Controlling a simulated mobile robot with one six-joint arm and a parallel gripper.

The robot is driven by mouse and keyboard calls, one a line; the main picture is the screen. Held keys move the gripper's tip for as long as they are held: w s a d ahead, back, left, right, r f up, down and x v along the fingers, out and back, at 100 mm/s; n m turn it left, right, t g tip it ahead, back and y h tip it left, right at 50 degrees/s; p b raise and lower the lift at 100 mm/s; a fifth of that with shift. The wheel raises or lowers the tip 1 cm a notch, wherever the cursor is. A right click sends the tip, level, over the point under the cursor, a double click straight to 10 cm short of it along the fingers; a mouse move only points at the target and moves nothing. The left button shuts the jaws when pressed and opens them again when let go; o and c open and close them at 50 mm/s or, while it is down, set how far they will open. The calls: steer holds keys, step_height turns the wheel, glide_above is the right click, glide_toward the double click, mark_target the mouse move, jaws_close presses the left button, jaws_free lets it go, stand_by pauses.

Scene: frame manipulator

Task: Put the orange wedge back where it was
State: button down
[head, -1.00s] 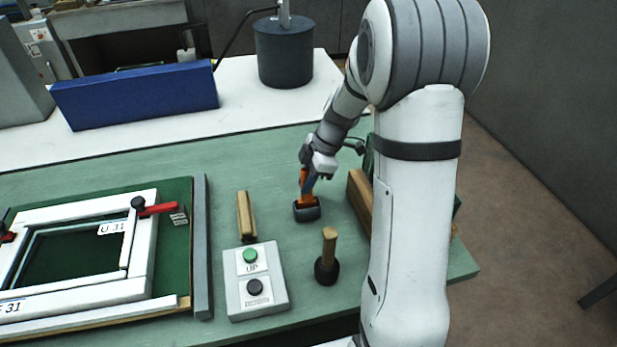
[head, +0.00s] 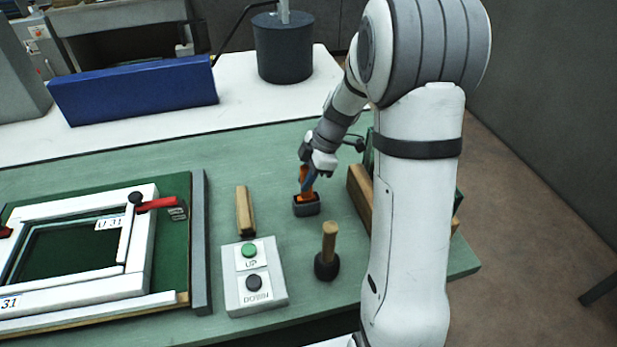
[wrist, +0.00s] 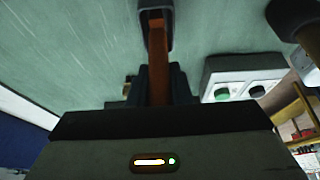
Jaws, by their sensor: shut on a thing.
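My gripper (head: 308,172) is shut on the orange wedge, which points down in the head view (head: 305,188). The wedge also shows between the dark fingers of my gripper (wrist: 157,90) in the wrist view (wrist: 159,62). A small dark grey holder (head: 307,209) stands on the green table right below it. The wedge's lower end is at the holder's opening and seems to be inside it; how deep it sits I cannot tell. The holder also shows at the top of the wrist view (wrist: 144,14).
A wooden-handled mallet (head: 328,258) stands right of the UP/DOWN button box (head: 262,299). A wooden piece (head: 359,196) is close right of the holder. The white frame (head: 143,240) lies left. The green table behind the holder is clear.

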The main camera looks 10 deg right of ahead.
steer(key=c, duration=1.3)
jaws_free()
steer(key=shift+o, duration=0.2)
steer(key=v, duration=0.8)
steer(key=s+r+m+t+h, duration=0.1)
steer(key=s+m, duration=0.4)
steer(key=s, duration=0.1)
steer(key=s+a+r+m+h, duration=0.1)
steer(key=s+m, duration=0.5)
steer(key=s, duration=0.1)
steer(key=s+a+r+m+t+h+b, duration=0.1)
steer(key=s+m+h, duration=0.1)
steer(key=s+m, duration=0.3)
steer(key=shift+s+a+r+t, duration=0.1)
steer(key=shift+s+r+t, duration=0.1)
steer(key=shift+s, duration=0.35)
steer(key=shift+s+a+r+t, duration=0.1)
steer(key=shift+s+a+r, duration=0.1)
steer(key=shift+s, duration=0.3)
steer(key=shift+s+d+f+m, duration=0.1)
steer(key=shift+s+m, duration=0.25)
steer(key=shift+m, duration=0.15)
steer(key=shift+s+d+f+m, duration=0.1)
steer(key=shift+s+m, duration=0.2)
steer(key=shift+m, duration=0.2)
